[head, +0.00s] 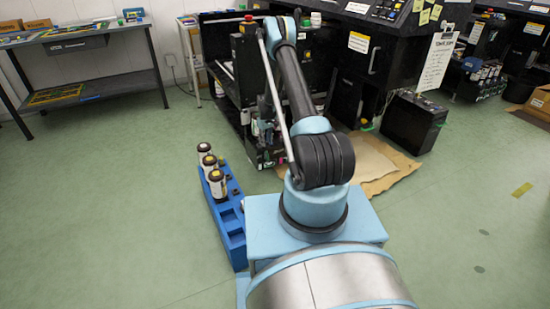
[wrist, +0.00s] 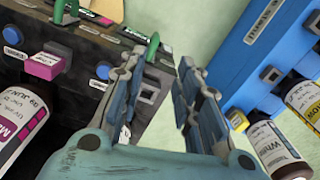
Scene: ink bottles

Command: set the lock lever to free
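In the wrist view, a dark machine panel fills the left side. Two green levers stand on it, one at the top left (wrist: 64,10) and one nearer my gripper (wrist: 151,47). I take these for lock levers, but cannot tell which one is meant or how it is set. My gripper (wrist: 160,64) is open, with a clear gap between its fingers and nothing seen in it. The nearer green lever shows just beyond the left fingertip; contact cannot be told. In the head view, my arm hides my gripper in front of the black machine (head: 315,60).
The panel carries a magenta block (wrist: 44,65) and blue buttons (wrist: 102,72). A magenta-labelled bottle (wrist: 20,125) is at the left. A black box (head: 414,122) and cardboard (head: 372,160) lie right of my arm.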

